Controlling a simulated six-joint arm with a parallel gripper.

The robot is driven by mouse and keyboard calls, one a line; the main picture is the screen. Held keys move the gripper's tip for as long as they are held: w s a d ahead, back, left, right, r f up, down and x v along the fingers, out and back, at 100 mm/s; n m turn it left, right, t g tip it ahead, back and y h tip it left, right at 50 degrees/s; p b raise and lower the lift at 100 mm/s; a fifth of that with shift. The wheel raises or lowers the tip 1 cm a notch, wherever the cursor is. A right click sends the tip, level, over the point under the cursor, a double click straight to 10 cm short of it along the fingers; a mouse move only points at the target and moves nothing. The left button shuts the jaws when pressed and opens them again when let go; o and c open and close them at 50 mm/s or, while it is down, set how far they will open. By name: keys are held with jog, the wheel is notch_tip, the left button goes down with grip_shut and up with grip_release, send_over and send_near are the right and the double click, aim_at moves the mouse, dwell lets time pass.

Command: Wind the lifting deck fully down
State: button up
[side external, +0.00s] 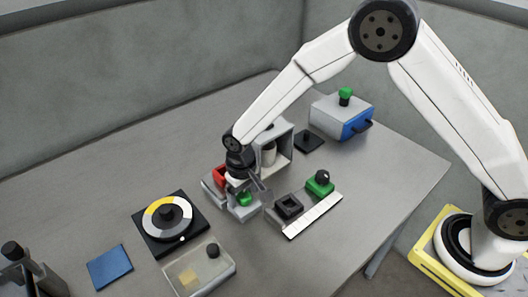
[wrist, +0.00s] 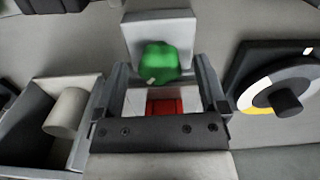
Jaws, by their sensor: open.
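A grey unit (side external: 214,190) with a red part (side external: 220,175) stands mid-table in the side view, partly hidden by my wrist. A green knob (side external: 244,198) sits at its front. In the wrist view the lobed green knob (wrist: 158,62) shows in front of a pale grey block (wrist: 160,25), with a small pale mark on its lower edge. The red part (wrist: 165,107) lies below it in that view. My gripper (side external: 247,188) points down over the knob. In the wrist view its open fingers (wrist: 160,72) stand on either side of the knob, with gaps visible. The deck's height cannot be told.
A grey open box (side external: 284,138) with a pale cylinder (wrist: 68,110) stands close beside my gripper. A dial (side external: 168,216) is on the other side. A clear-lidded box (side external: 200,270), a blue pad (side external: 110,266) and a green block (side external: 320,185) lie around. The table's far left is bare.

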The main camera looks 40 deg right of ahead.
aim_at(247, 194)
jog(key=m, duration=0.4)
jog(key=shift+r, duration=0.25)
jog(key=r, duration=0.7)
jog(key=shift+s+d+r, duration=0.15)
jog(key=shift+d+r, duration=0.2)
jog(key=shift+d, duration=0.05)
jog(key=s+d+r+n+t, duration=0.2)
jog(key=s+d+r+n, duration=0.1)
jog(key=s+d, duration=1.2)
jog(key=shift+s+d+t, duration=0.3)
jog(key=shift+d, duration=0.55)
jog(key=shift+r, duration=0.1)
